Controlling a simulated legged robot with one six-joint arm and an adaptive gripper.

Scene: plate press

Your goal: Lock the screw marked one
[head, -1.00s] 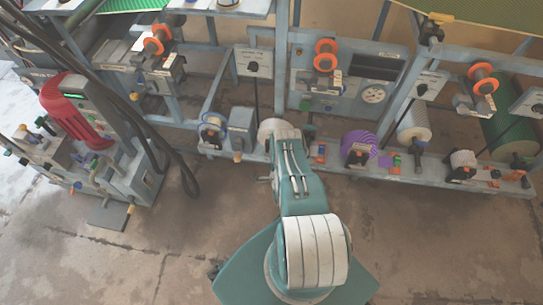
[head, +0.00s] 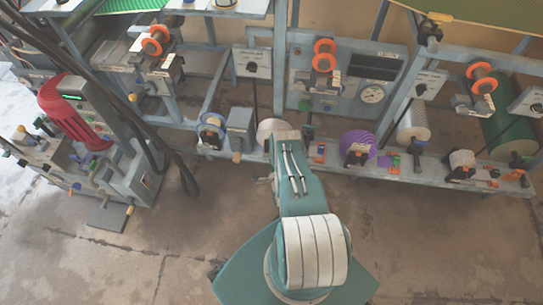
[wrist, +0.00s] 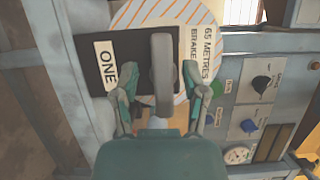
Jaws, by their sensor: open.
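In the wrist view, a grey upright screw handle (wrist: 162,72) stands in front of a black plate (wrist: 138,46). A white label reading "ONE" (wrist: 106,66) is on the plate's left side. A label reading "65 METRES BRAKE" (wrist: 195,55) is on its right. My gripper (wrist: 163,88) is open, with one finger on each side of the handle and visible gaps between. I cannot tell how far the fingers reach along the handle. In the head view, my arm hides the gripper and the screw.
A striped disc (wrist: 150,13) is behind the plate. A panel with dark knobs (wrist: 261,84) and a gauge is at the right. In the head view, a purple roll (head: 358,144) and other rolls line the low frame. A red motor (head: 68,108) stands left. The floor around me is clear.

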